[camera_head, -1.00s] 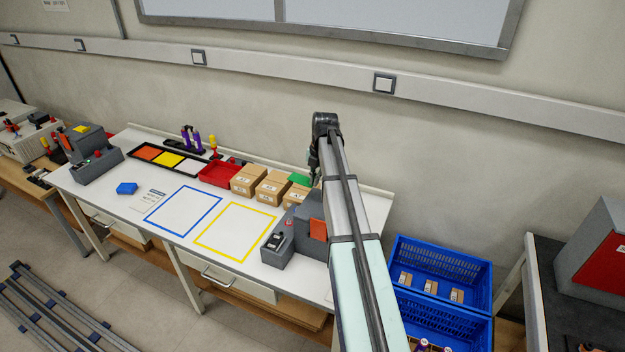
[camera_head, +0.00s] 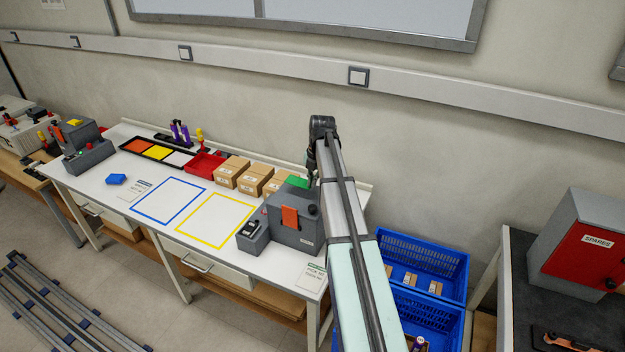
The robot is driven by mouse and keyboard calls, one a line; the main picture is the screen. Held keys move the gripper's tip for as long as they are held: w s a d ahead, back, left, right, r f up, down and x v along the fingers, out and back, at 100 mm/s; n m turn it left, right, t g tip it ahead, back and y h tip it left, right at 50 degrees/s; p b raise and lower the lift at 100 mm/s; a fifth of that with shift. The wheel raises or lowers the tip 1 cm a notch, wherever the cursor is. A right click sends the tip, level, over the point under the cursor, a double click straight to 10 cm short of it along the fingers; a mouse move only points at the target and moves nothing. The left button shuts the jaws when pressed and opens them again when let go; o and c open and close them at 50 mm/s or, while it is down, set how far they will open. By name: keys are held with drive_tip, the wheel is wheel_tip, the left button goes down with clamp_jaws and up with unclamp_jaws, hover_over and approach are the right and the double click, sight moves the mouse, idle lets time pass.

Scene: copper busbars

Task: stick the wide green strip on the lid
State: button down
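A green piece (camera_head: 297,182), which I take for the wide green strip, is at my gripper (camera_head: 312,170), just behind the grey dispenser. My gripper points down at the end of my raised arm and appears shut on the strip. The fingertips are small and partly hidden by my arm. No lid is clearly identifiable. A grey case with a red, SPARES-labelled face (camera_head: 590,245) stands on the dark bench at the right, far from my gripper.
The white table (camera_head: 130,200) holds cardboard boxes (camera_head: 253,180), a red tray (camera_head: 205,165), and a grey dispenser (camera_head: 298,228) with an orange strip. Blue crates (camera_head: 425,257) stand between the table and the dark bench (camera_head: 500,290).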

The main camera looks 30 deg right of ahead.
sight(311, 198)
drive_tip(key=shift+f+b, duration=0.95)
drive_tip(key=shift+f, duration=1.5)
drive_tip(key=shift+f, duration=0.25)
drive_tip(key=c, duration=1.2)
unclamp_jaws()
drive_tip(key=shift+c, duration=0.2)
drive_tip(key=shift+r, duration=0.1)
wheel_tip(311, 198, up, 12)
drive_tip(key=s+d, duration=0.1)
drive_tip(key=shift+s, duration=0.2)
